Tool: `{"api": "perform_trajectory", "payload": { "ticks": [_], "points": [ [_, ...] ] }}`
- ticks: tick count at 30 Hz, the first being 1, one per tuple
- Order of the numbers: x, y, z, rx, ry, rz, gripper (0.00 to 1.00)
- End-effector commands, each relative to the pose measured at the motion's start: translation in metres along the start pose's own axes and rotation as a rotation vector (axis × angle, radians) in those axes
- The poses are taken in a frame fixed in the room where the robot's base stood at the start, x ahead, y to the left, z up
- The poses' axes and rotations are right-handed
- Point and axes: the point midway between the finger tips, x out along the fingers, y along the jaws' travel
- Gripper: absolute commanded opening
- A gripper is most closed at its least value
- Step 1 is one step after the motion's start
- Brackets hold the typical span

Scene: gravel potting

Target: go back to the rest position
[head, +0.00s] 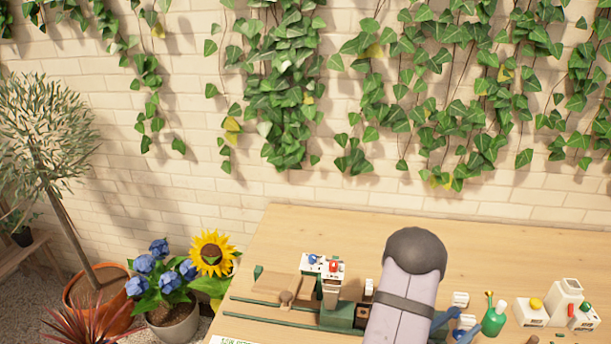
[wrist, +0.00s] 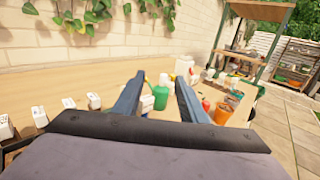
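My gripper (wrist: 158,82) shows in the wrist view as two blue-grey fingers spread apart, with nothing held between them. In the head view the gripper (head: 458,325) is at the lower right of my grey arm link, low over the wooden table (head: 330,222), and is partly cut off by the lower edge. A green bottle (head: 494,318) stands just right of the fingers there. In the wrist view the green bottle (wrist: 160,97) shows beyond and between the fingers, apart from them. The height of the gripper above the table is hard to tell.
White containers (head: 566,300) stand at the table's right. Small white blocks and a box with a red top (head: 333,268) stand left of my arm, near a wooden block (head: 285,297). An orange pot (wrist: 222,115) shows at right in the wrist view. The table's back strip is clear.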

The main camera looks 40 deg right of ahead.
Motion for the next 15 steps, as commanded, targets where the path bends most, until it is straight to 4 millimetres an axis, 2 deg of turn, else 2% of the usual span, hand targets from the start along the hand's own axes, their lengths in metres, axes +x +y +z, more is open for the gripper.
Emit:
{"api": "perform_trajectory", "payload": {
  "ticks": [5, 8, 12, 15],
  "points": [
    [-0.004, -0.01, 0.022, 0.007, -0.01, -0.129, 0.38],
    [-0.014, -0.02, 0.035, 0.037, -0.003, -0.244, 0.38],
    [-0.041, -0.035, 0.044, 0.126, 0.041, -0.418, 0.38],
    [-0.067, -0.043, 0.043, 0.219, 0.097, -0.536, 0.38]
  ]
}}
